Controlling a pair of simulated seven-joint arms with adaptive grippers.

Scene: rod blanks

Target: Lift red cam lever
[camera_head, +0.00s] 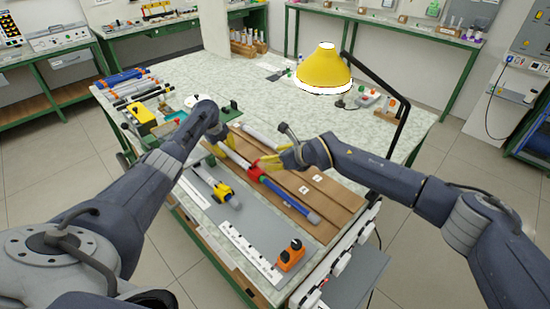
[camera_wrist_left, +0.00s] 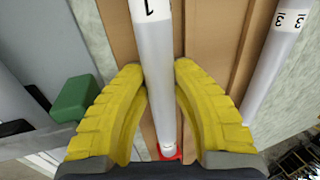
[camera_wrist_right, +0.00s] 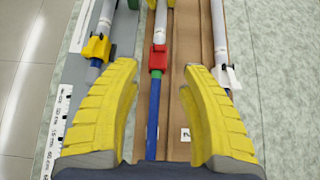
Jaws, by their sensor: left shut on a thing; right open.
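The red cam lever (camera_head: 253,172) sits on a clamp along the middle rod in the head view. It also shows in the right wrist view (camera_wrist_right: 159,58), above a green ring and a blue rod section (camera_wrist_right: 152,120). My left gripper (camera_wrist_left: 158,75) is shut on a pale grey rod (camera_wrist_left: 155,45) marked 1, with a yellow finger on each side.
A yellow clamp (camera_wrist_right: 97,47) sits on the rod to the left and a white clamp (camera_wrist_right: 228,75) on the rod to the right. An orange block (camera_head: 291,256) stands at the bench's near edge. A yellow lamp (camera_head: 325,70) stands behind. The back of the bench has free room.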

